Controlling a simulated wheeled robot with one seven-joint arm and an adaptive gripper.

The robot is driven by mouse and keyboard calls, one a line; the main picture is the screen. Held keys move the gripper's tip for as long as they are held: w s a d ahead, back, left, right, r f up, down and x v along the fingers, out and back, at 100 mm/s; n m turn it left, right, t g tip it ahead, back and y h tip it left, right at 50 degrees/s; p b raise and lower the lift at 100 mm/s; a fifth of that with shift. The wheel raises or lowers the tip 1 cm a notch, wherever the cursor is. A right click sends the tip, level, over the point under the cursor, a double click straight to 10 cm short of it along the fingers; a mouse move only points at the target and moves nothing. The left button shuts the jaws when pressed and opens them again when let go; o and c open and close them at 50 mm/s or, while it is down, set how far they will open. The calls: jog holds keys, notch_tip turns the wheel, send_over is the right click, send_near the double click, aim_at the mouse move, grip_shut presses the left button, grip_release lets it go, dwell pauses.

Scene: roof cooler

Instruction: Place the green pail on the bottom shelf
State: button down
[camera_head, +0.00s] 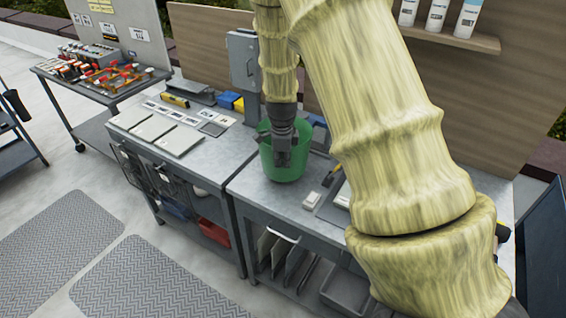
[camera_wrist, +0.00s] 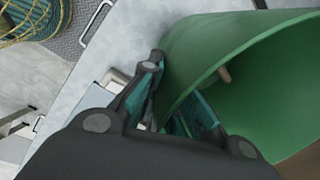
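The green pail (camera_head: 284,160) stands on the grey metal worktop beneath my gripper (camera_head: 284,148). In the wrist view, the pail (camera_wrist: 205,48) fills the upper right, with its open mouth toward the lower right. My gripper's fingers (camera_wrist: 178,100) straddle the pail's wall, one outside and one inside the rim. The fingers appear closed on the wall, though part of the contact is hidden. The bottom shelf (camera_head: 315,292) under this worktop holds upright panels and a grey bin. Part of it is hidden by my arm.
The neighbouring bench (camera_head: 180,150) has flat panels on top and red and blue bins below. A grey post-mounted box (camera_head: 243,58) stands behind the pail. A small white block (camera_head: 312,199) lies in front of it. Floor mats (camera_head: 150,283) lie in front.

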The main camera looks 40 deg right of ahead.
aim_at(283, 173)
jog(key=shift+w+d+f, duration=0.1)
jog(key=shift+w+d, duration=0.25)
jog(key=shift+s+a+f+p, duration=0.1)
jog(key=shift+s+f+p, duration=0.05)
jog(key=shift+f+p, duration=0.55)
notch_tip(283, 173, down, 2)
jog(key=shift+f+p, duration=0.1)
jog(key=shift+p, duration=0.2)
jog(key=c, duration=1.6)
grip_release()
jog(key=shift+c, duration=0.2)
